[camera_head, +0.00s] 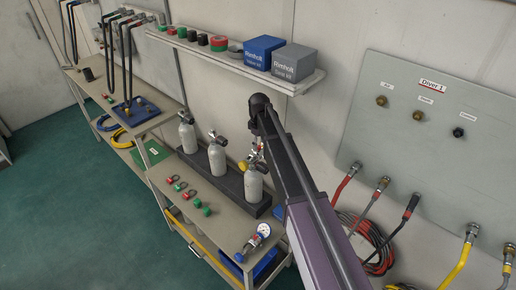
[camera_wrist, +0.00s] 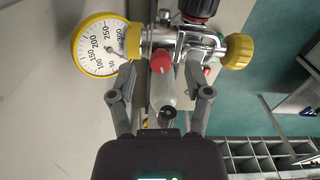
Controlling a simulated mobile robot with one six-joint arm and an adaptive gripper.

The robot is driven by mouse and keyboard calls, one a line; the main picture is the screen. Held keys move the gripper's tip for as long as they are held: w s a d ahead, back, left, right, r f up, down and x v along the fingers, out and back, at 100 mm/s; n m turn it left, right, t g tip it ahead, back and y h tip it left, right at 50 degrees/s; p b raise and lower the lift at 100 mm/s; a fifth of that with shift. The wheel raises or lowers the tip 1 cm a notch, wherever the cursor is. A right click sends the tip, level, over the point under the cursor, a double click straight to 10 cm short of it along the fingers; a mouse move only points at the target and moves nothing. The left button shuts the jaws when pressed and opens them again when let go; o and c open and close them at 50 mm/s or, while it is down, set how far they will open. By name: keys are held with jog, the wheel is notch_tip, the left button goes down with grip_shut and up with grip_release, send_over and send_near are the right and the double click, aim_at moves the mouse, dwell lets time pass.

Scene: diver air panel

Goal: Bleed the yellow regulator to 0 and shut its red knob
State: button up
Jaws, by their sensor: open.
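The yellow regulator shows large in the wrist view, with a yellow-rimmed gauge (camera_wrist: 105,46) at left, a chrome body (camera_wrist: 180,42) and a yellow knob (camera_wrist: 238,51) at right. A red knob (camera_wrist: 161,59) faces me at the body's middle; a black knob with a red band (camera_wrist: 198,8) is above. The gauge's needle points to the lower right; its exact reading is unclear. My gripper (camera_wrist: 166,75) is open, its fingers left and right of the red knob, apparently not gripping it. In the head view the regulator (camera_head: 257,153) is small and partly hidden behind my arm.
Grey cylinders (camera_head: 217,158) stand in a dark rack on the bench. A blue-gauge regulator (camera_head: 258,237) lies at the bench's near end. A shelf (camera_head: 225,54) with boxes hangs above. The Diver 1 panel (camera_head: 432,130) with hoses is at right.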

jog(key=shift+f, duration=0.4)
grip_shut()
jog(key=shift+a, duration=0.2)
jog(key=shift+d, duration=0.2)
